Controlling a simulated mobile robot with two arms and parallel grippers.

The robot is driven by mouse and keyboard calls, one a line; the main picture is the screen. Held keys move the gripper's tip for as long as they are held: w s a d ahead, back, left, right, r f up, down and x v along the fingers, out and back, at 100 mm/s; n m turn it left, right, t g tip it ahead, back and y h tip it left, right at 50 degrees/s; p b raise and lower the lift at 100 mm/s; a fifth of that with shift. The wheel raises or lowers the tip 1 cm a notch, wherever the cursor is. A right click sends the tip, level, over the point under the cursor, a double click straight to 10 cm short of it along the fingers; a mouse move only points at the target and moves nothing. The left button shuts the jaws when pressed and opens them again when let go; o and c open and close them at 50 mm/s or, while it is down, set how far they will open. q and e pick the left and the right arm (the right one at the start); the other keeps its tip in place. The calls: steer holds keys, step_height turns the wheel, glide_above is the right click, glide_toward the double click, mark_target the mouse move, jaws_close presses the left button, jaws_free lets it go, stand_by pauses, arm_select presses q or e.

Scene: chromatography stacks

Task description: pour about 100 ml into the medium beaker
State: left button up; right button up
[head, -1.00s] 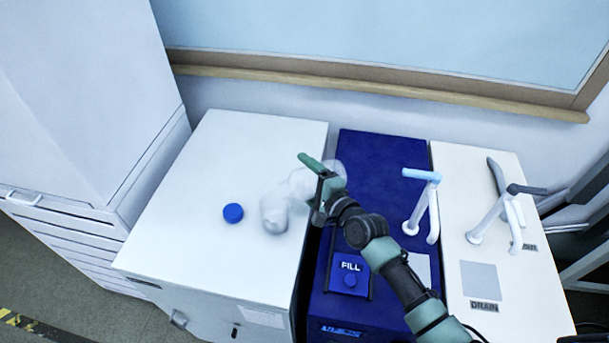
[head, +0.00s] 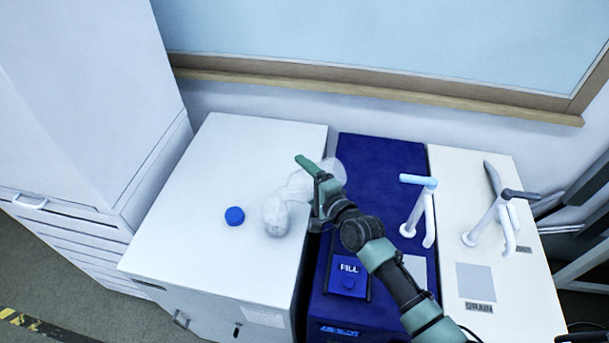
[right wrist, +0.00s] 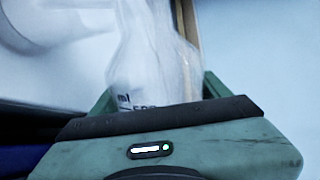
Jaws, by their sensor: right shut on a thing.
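My right gripper (head: 316,184) is shut on a clear, see-through vessel (head: 299,186), which lies tilted on its side above the right edge of the white cabinet top. Its narrower end points left and down at a clear beaker (head: 275,216) standing on that top; the two overlap in the picture, so I cannot tell whether they touch. In the right wrist view the vessel (right wrist: 150,62) sits between the green fingers, with dark print low on its wall. No liquid stream or level can be made out. My left gripper is not in view.
A blue cap (head: 234,216) lies on the white cabinet (head: 190,230), left of the beaker. Right of the cabinet are a blue FILL station (head: 378,160) with a tap (head: 420,205) and a pale DRAIN station (head: 530,290). The cabinet top's left side is clear.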

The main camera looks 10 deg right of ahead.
steer(key=shift+f+m+b, duration=0.5)
steer(key=shift+b, duration=0.35)
steer(key=shift+f+m+y+b, duration=0.15)
steer(key=shift+m+y+b, duration=0.15)
steer(key=shift+m+b, duration=0.15)
steer(key=m, duration=0.1)
steer(key=r+m, duration=0.1)
steer(key=m, duration=0.1)
steer(key=shift+a+r+y, duration=0.1)
steer(key=shift+a+y, duration=0.1)
steer(key=shift+y, duration=0.2)
